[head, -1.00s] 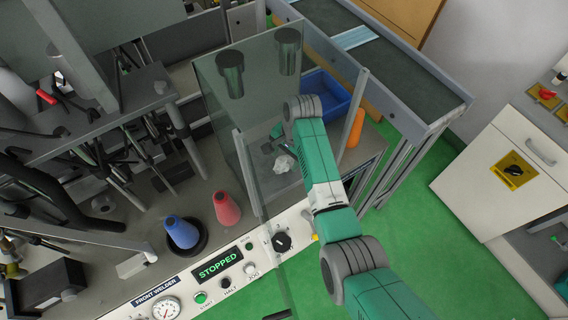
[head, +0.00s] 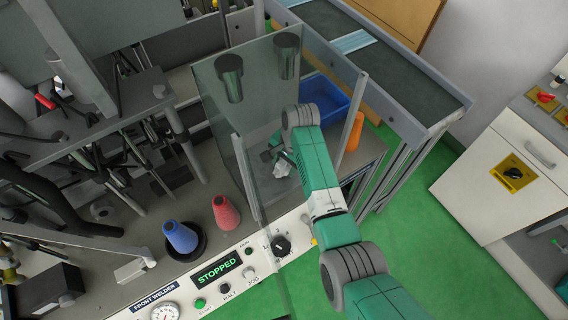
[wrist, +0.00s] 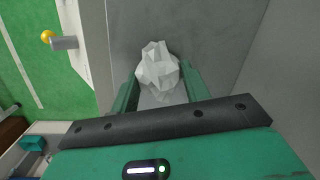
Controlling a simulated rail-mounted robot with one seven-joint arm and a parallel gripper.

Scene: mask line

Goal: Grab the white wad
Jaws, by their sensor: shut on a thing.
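The white wad (wrist: 157,68) is a crumpled, faceted lump. In the wrist view it sits between the two green fingers of my gripper (wrist: 160,84), which are shut on it. Below it is a grey metal surface. In the head view the wad (head: 283,168) shows small behind the clear guard panel, at the end of my gripper (head: 279,158). From these frames I cannot tell whether the wad touches the surface.
A clear guard panel (head: 236,120) stands just left of my arm. A blue bin (head: 326,98) and an orange cylinder (head: 355,131) are close by on the right. The welder panel display (head: 216,268) reads STOPPED.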

